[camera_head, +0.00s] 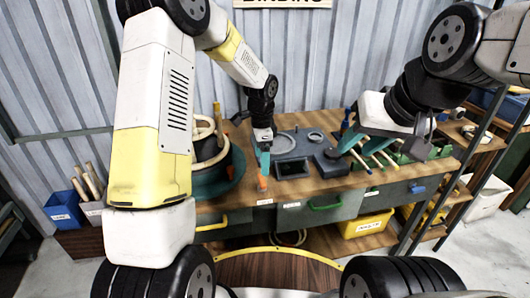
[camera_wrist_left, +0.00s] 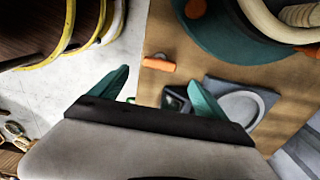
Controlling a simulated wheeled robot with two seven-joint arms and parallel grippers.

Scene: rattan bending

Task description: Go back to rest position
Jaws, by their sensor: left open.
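My left gripper (camera_head: 263,158) hangs above the front of the workbench, beside the dark round vessel. In the left wrist view its two teal fingers (camera_wrist_left: 158,82) stand wide apart with nothing between them. My right gripper (camera_head: 366,142) is over the right part of the bench, its teal fingers apart and pointing down toward the bench. I see nothing held in it. Pale bent rattan (camera_head: 205,130) lies at the dark round vessel with a teal base (camera_head: 222,180); the rattan also shows at the top right of the left wrist view (camera_wrist_left: 280,22).
The wooden workbench (camera_head: 310,188) carries a grey plate with a ring (camera_head: 282,142) and a small orange piece (camera_head: 262,184). Yellow bins (camera_head: 368,224) sit below. A blue bin (camera_head: 64,208) stands at the left. A dark shelving frame is at the right.

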